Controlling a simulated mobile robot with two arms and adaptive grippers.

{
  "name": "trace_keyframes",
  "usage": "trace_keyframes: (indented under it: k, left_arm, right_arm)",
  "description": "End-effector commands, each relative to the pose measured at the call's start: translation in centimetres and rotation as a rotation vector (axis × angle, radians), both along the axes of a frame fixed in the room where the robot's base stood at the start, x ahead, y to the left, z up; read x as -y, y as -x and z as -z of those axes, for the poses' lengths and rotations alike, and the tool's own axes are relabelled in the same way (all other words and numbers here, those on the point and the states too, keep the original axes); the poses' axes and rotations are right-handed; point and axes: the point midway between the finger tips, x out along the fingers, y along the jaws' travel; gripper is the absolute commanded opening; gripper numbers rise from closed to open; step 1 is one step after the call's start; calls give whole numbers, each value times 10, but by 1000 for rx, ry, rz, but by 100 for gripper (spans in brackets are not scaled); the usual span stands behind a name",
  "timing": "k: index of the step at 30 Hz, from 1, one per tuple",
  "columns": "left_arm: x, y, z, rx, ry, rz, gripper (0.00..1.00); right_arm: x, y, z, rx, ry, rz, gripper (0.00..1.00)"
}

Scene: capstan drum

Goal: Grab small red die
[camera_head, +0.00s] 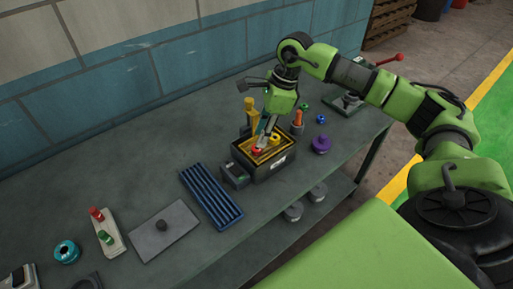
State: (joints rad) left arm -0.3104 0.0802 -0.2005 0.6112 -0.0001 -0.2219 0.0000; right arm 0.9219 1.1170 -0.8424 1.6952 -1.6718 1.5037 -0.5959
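My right gripper (264,137) points down into a dark open box (266,167) with a yellow inside, on the workbench. A small red thing (256,151) shows in the box, right by the fingertips. It may be the red die, but it is too small to tell its shape. I cannot tell whether the fingers touch it or how far they are apart. My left gripper is not in view.
A yellow ring-like thing (275,140) also lies in the box. Close by stand a yellow upright tool (251,112), an orange piece (298,118) and a purple round thing (321,144). A blue ribbed tray (211,196) lies left of the box. A tiled wall (180,62) runs behind.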

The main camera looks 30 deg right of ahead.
Motion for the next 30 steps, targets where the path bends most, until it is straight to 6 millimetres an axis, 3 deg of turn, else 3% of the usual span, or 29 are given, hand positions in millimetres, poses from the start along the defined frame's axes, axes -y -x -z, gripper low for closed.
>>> trace_keyframes:
  k: [3,6,12,19,23,30]
  left_arm:
    - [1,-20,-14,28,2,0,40]
    - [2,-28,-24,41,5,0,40]
    - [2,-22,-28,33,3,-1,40]
    - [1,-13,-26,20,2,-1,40]
    - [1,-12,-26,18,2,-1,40]
    - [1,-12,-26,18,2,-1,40]
  right_arm:
    - [-2,0,10,-5,-1,-1,27]
    - [-4,-2,25,-7,0,0,27]
    - [-9,-6,47,-2,0,0,27]
    - [-9,-6,49,0,0,0,27]
    - [-9,-6,49,0,0,0,0]
    - [-9,-7,49,0,0,0,0]
